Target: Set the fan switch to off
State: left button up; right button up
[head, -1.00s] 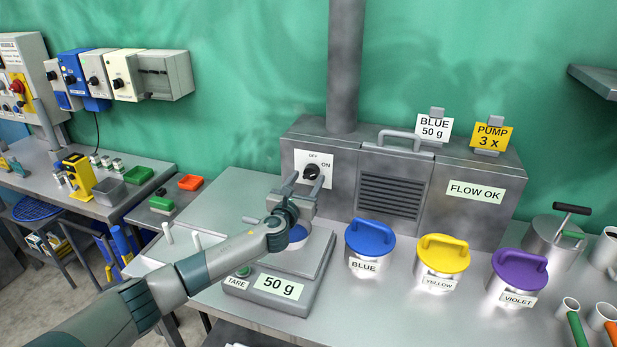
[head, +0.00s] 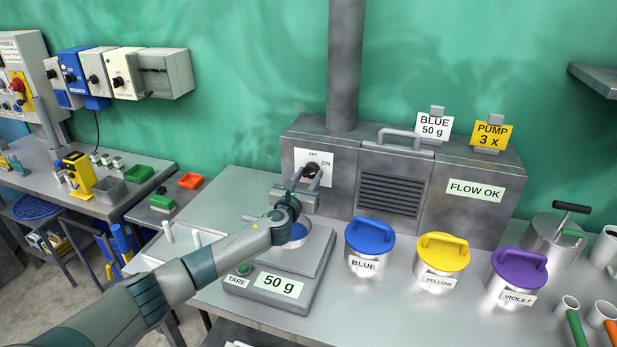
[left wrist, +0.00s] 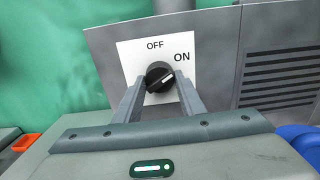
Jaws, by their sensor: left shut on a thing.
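The fan switch is a black round knob (head: 312,169) on a white plate (head: 322,157) marked OFF and ON, on the front of the grey metal fume cabinet. In the left wrist view the knob (left wrist: 159,77) has a white mark that points up and to the right, toward ON; OFF stands above it. My left gripper (head: 307,174) has one finger on each side of the knob and is shut on it. The fingertips also show in the left wrist view (left wrist: 160,82). My right gripper is in neither view.
Below my left arm stands a scale (head: 267,284) reading 50 g, with a partly hidden blue-topped thing on it. Blue (head: 370,236), yellow (head: 442,252) and violet (head: 519,271) lidded jars stand to the right. A FLOW OK sign (head: 474,190) is on the cabinet.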

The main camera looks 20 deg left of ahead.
pick_arm(q)
jog(key=shift+n, duration=0.4)
jog(key=n+b, duration=0.1)
jog(key=n, duration=0.4)
jog(key=shift+d, duration=0.1)
jog(key=n+b, duration=0.1)
jog(key=n, duration=0.5)
jog(key=shift+r, duration=0.1)
dwell(0.4)
jog(key=o, duration=1)
jog(key=shift+o, duration=0.2)
jog(key=shift+s, duration=0.1)
jog(key=s+b, duration=0.3)
jog(key=s, duration=1.4)
jog(key=shift+a+b, duration=0.3)
jog(key=shift+b, duration=0.1)
